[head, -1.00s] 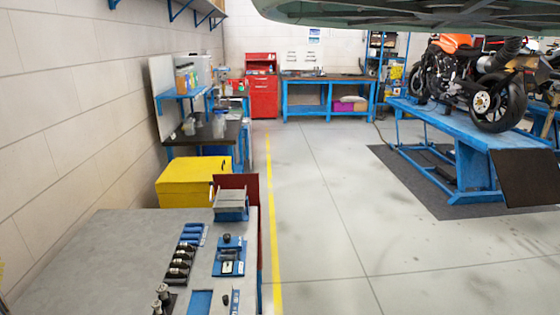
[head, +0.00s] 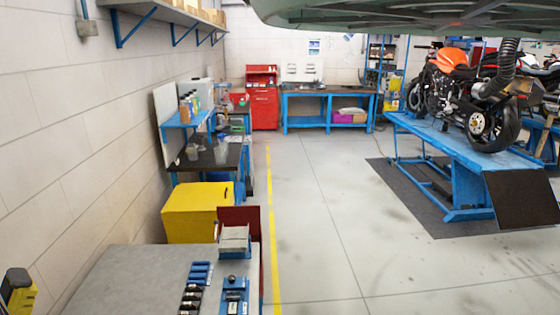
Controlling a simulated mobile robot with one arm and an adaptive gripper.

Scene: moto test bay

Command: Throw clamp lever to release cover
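No clamp lever or cover can be made out for certain. A blue fixture with a grey block on top (head: 235,240) stands at the right end of the grey bench (head: 130,275), in front of a dark red panel (head: 241,215). Nearer, a small blue device with a black knob (head: 232,282) sits on the bench, partly cut by the lower picture edge. It is too small to tell whether it has a lever. My gripper is not in view.
A yellow box (head: 197,212) is behind the bench. A yellow-black object (head: 18,292) is at lower left. Open floor (head: 320,230) lies right of the yellow line, up to the blue motorcycle lift (head: 465,150).

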